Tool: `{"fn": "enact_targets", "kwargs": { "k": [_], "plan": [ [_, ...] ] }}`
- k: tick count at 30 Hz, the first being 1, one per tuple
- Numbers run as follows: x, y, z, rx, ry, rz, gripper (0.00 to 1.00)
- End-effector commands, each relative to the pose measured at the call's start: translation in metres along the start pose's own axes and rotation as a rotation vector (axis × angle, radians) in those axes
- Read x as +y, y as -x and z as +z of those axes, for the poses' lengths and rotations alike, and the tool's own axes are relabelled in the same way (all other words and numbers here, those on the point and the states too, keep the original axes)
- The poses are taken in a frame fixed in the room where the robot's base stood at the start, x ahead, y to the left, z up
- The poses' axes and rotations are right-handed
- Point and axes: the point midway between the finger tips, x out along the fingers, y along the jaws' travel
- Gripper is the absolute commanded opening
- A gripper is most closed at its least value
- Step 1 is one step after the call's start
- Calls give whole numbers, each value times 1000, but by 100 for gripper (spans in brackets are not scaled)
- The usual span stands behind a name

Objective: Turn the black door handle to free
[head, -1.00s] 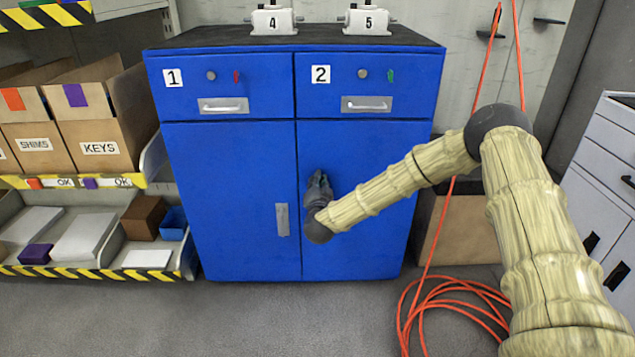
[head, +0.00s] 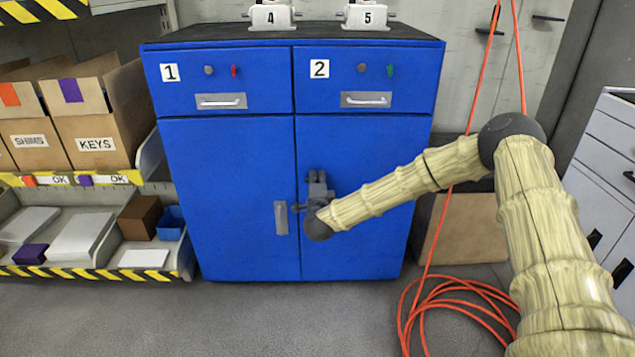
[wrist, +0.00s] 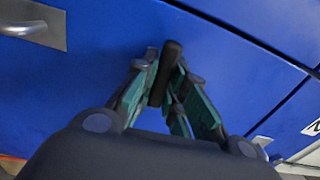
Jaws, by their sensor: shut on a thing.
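The black door handle (wrist: 165,72) shows in the wrist view as a short dark bar against the blue door, with my gripper's fingers (wrist: 162,85) on both sides of it. My gripper is shut on it. In the head view my gripper (head: 316,186) is at the right door (head: 365,190) of the blue cabinet, near the seam between the doors. There the gripper and wrist cover most of the handle, so its angle is hard to read. The right door looks flush with the left door (head: 230,170).
The left door has a grey handle plate (head: 281,218) close beside my gripper. Drawers with silver handles (head: 366,100) are above. A shelf with cardboard boxes (head: 92,125) stands at left. An orange cable (head: 450,300) lies coiled on the floor at right.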

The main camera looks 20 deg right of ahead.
Motion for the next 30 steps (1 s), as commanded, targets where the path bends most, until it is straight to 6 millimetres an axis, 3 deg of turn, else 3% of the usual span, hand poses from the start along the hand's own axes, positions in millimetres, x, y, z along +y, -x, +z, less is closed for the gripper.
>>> {"fn": "enact_targets", "kwargs": {
  "k": [20, 21, 24, 30],
  "plan": [
    [2, 0, -2, 3, -66, 1, 0],
    [2, 0, -2, 3, -66, 1, 15],
    [2, 0, -1, 2, -66, 1, 33],
    [1, 0, 0, 0, -66, 1, 36]
  ]
}}
